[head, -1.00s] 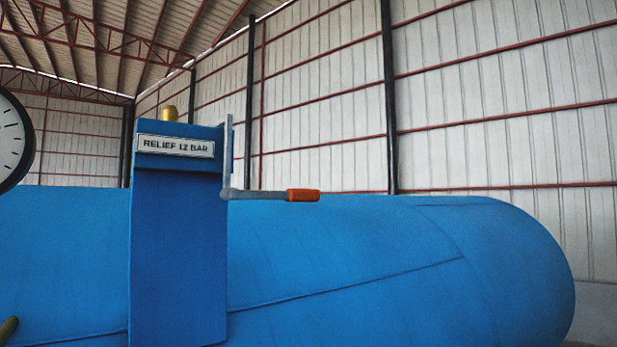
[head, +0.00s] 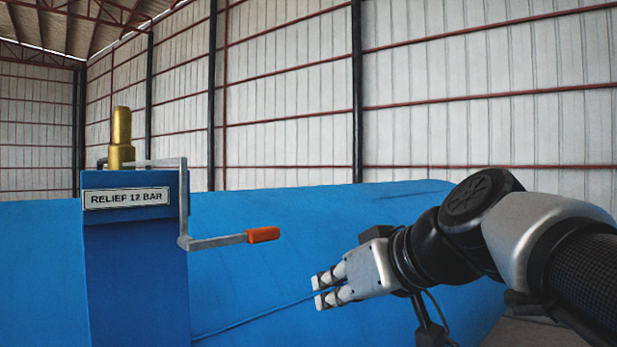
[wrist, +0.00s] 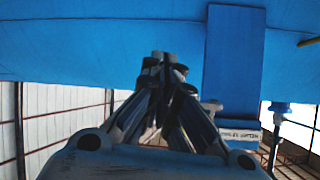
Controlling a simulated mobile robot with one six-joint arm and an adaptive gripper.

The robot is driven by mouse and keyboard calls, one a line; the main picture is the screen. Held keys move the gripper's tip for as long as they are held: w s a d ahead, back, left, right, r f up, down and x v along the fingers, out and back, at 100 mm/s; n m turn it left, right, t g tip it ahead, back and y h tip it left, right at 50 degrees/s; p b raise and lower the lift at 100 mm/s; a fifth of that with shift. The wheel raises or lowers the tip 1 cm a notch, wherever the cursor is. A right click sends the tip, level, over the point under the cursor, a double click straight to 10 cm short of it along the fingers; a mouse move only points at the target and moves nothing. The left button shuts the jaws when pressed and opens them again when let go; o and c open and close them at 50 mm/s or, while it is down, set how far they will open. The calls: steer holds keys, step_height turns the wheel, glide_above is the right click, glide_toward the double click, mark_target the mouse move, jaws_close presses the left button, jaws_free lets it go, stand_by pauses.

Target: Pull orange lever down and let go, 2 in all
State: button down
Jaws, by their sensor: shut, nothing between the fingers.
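The orange lever (head: 263,235) is an orange grip on the end of a grey cranked arm (head: 215,242) that sticks out level to the right of a blue post. The grey arm rises beside the post to a brass relief valve (head: 121,140) on top. My gripper (head: 318,291) is to the right of and below the orange grip, apart from it, fingers pointing left, shut and empty. In the wrist view my shut fingers (wrist: 165,62) show at the centre; the orange grip cannot be made out there.
The blue post (head: 137,270) carries a "RELIEF 12 BAR" label (head: 126,198). Behind it lies the large blue autoclave vessel (head: 330,220). The post also shows in the wrist view (wrist: 235,55). Space around the lever's grip looks clear.

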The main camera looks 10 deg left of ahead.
steer(key=w+a+r+n+y+p, duration=0.1)
steer(key=w+a+r, duration=0.1)
steer(key=r, duration=0.6)
steer(key=w+a+r+n+t+y+p, duration=0.1)
steer(key=w+a+r+n+y+p, duration=0.1)
steer(key=r, duration=0.5)
steer(key=shift+w+a+r, duration=0.35)
steer(key=shift+w+a, duration=0.15)
steer(key=shift+w, duration=0.4)
steer(key=shift+p, duration=0.3)
steer(key=p, duration=0.3)
glide_above(265, 229)
step_height(265, 229, down, 3)
steer(key=shift+s+r, duration=0.15)
steer(key=f, duration=0.3)
steer(key=shift+s+d+f+b, duration=0.1)
steer(key=shift+d+f+b, duration=0.15)
steer(key=shift+f+b, duration=0.15)
steer(key=shift+f, duration=0.1)
